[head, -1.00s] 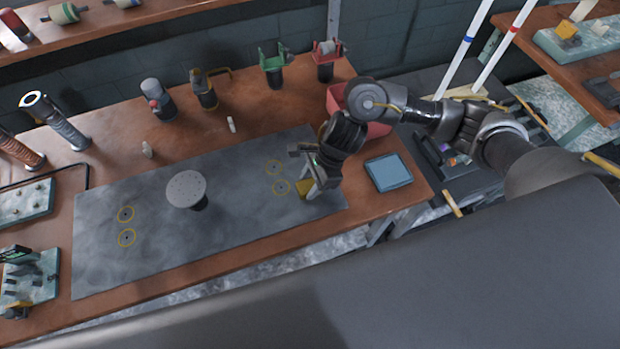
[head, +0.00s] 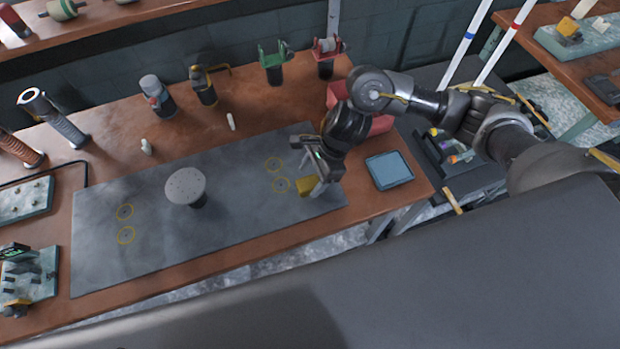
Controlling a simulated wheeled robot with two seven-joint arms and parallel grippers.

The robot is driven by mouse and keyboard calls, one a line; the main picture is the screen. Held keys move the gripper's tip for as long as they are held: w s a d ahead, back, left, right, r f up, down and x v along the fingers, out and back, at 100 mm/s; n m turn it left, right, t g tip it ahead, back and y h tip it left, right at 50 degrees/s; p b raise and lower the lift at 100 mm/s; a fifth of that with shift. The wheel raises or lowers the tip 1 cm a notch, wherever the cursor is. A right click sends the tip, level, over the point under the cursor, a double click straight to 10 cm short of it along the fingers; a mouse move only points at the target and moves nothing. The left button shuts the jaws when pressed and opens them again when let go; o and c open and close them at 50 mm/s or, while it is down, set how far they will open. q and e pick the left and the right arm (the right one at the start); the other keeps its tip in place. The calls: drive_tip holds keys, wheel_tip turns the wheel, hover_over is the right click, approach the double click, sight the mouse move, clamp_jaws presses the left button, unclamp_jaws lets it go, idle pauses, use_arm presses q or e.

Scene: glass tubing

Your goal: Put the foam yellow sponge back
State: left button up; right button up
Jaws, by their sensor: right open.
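A small yellow foam sponge (head: 304,187) lies at the right end of the dark grey mat (head: 240,232), just right of two yellow rings marked there. My right gripper (head: 313,182) is open at the sponge, its fingers close above and beside it. The fingers hide part of the sponge, and I cannot tell whether they touch it. My left gripper is not in view.
A blue tray (head: 389,171) lies right of the mat, with a red bin (head: 375,123) behind it. A round grey disc on a stand (head: 186,186) rises from the mat. Several holders and tools line the back of the wooden bench (head: 262,112).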

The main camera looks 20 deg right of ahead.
drive_tip(key=b+v, duration=0.2)
drive_tip(key=v, duration=0.8)
drive_tip(key=shift+r, duration=0.2)
drive_tip(key=shift+d, duration=0.1)
